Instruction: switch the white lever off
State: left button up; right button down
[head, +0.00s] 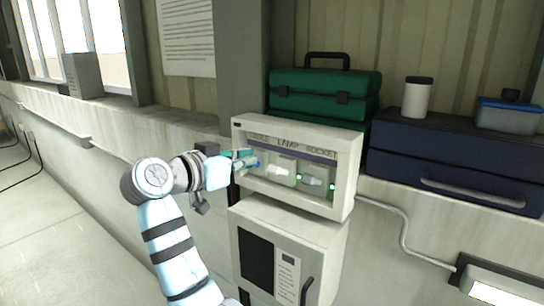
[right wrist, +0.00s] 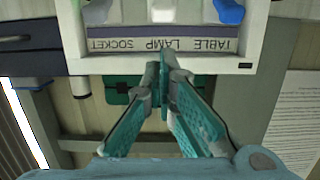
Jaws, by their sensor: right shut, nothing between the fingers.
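The white lever (head: 280,170) is the middle one in the open-fronted switch box (head: 347,172), under the word LAMP. In the right wrist view, which is upside down, the white lever (right wrist: 163,11) shows at the top edge, partly cut off. A blue lever (head: 257,166) is left of it under TABLE, partly hidden by my gripper. A grey lever (head: 311,181) is right of it under SOCKET. My right gripper (head: 247,159) is shut and empty at the box's left front. Its teal fingertips (right wrist: 165,58) meet near the label strip, apart from the white lever in that view. My left gripper is out of view.
Green lights (head: 298,177) glow beside the levers. The box's frame surrounds the levers. A lower cabinet (head: 307,243) stands below. A green toolbox (head: 325,93) and a dark blue case (head: 450,165) stand behind and right. Open floor lies left.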

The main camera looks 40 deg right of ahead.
aim_at(272, 169)
jog(key=shift+w+d+f, duration=0.1)
jog(key=shift+w, duration=0.1)
jog(key=p+x, duration=0.2)
jog(key=x, duration=0.8)
jog(key=shift+p, duration=0.3)
jog(key=shift+f, duration=0.1)
